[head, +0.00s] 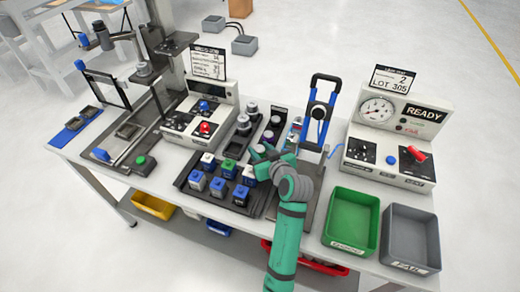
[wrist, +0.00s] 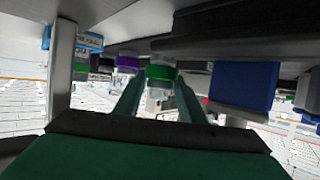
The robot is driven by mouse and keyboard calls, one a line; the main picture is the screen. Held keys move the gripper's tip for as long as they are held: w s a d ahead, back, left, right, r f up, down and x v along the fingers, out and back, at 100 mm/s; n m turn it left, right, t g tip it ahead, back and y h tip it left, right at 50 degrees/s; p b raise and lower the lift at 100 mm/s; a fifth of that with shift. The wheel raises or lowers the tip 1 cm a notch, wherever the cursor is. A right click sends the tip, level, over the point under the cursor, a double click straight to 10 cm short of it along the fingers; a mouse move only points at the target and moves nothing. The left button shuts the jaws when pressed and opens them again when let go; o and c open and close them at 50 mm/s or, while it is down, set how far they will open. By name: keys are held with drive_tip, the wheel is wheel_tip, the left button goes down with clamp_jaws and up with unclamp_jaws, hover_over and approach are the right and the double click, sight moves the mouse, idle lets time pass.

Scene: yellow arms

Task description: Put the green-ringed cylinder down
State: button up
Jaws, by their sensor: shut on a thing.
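In the wrist view, the green-ringed cylinder (wrist: 160,72) is between the fingertips of my gripper (wrist: 158,84); its green band faces me. My gripper (head: 262,155) is shut on it. In the head view it is over the right part of the dark tray (head: 186,180) on the bench. I cannot make out the held cylinder clearly there. A purple-banded part (wrist: 127,64) shows left of it in the wrist view, and a blue block (wrist: 243,85) shows to the right, nearer the camera.
Green (head: 352,217) and grey (head: 410,238) bins sit at the right front, below a gauge box (head: 390,140).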

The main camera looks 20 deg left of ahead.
drive_tip(key=shift+a, duration=0.1)
drive_tip(key=shift+f, duration=0.7)
drive_tip(key=o, duration=0.8)
drive_tip(key=shift+f, duration=0.15)
drive_tip(key=shift+o, duration=0.2)
drive_tip(key=shift+r, duration=0.3)
drive_tip(key=v, duration=0.8)
drive_tip(key=r+v, duration=0.1)
drive_tip(key=v, duration=0.3)
drive_tip(key=shift+r, duration=0.1)
drive_tip(key=shift+w, duration=0.1)
